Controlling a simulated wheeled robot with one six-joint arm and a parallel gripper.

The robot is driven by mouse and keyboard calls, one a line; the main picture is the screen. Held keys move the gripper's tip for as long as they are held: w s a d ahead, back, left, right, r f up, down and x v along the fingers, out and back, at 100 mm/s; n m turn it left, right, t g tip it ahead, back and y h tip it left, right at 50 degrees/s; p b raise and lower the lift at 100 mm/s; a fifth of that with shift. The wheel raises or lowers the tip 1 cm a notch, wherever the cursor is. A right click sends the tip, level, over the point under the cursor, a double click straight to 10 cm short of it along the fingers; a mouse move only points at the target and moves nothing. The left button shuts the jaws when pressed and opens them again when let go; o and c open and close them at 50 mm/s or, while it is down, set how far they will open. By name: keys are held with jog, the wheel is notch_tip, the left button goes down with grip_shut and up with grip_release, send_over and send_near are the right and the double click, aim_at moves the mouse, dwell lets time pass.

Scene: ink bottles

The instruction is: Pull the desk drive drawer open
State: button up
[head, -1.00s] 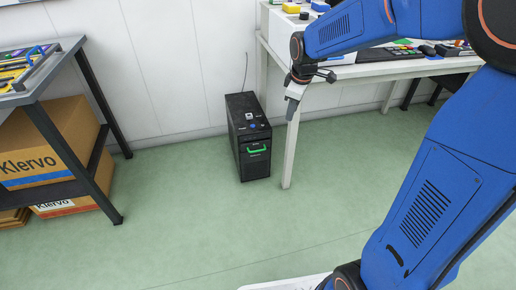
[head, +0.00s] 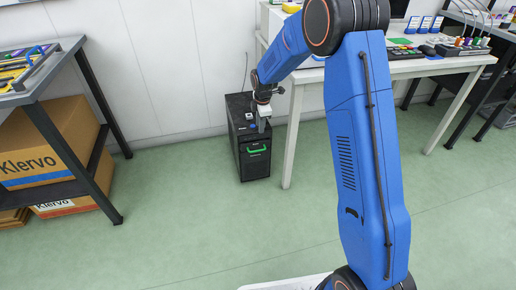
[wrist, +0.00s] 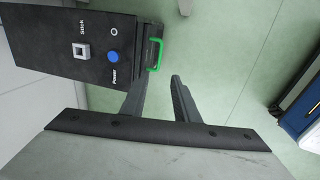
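The black computer tower (head: 241,135) stands on the floor beside the desk leg. Its drawer has a green handle (head: 257,150) on the front face. In the wrist view the tower (wrist: 60,45) lies at the upper left, with the green handle (wrist: 157,66) sticking out from its front edge. My gripper (head: 263,128) is over the tower's front top edge, above the handle. In the wrist view my gripper (wrist: 161,80) is open and empty, its two fingertips just short of the handle, which is not between them. I see no gap at the drawer.
The white desk (head: 405,68) stands right of the tower, its leg (head: 292,140) close by. A dark shelf (head: 70,150) with cardboard boxes (head: 50,150) is at the left. The green floor in front of the tower is clear.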

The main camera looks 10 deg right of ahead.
send_near(258, 147)
jog(key=f, duration=0.2)
jog(key=s+f, duration=0.1)
jog(key=f, duration=0.1)
jog(key=s+f, duration=0.1)
jog(key=f, duration=0.1)
jog(key=shift+s+a, duration=0.25)
jog(key=shift+a, duration=0.15)
jog(key=shift+r, duration=0.1)
jog(key=shift+c, duration=0.7)
grip_shut()
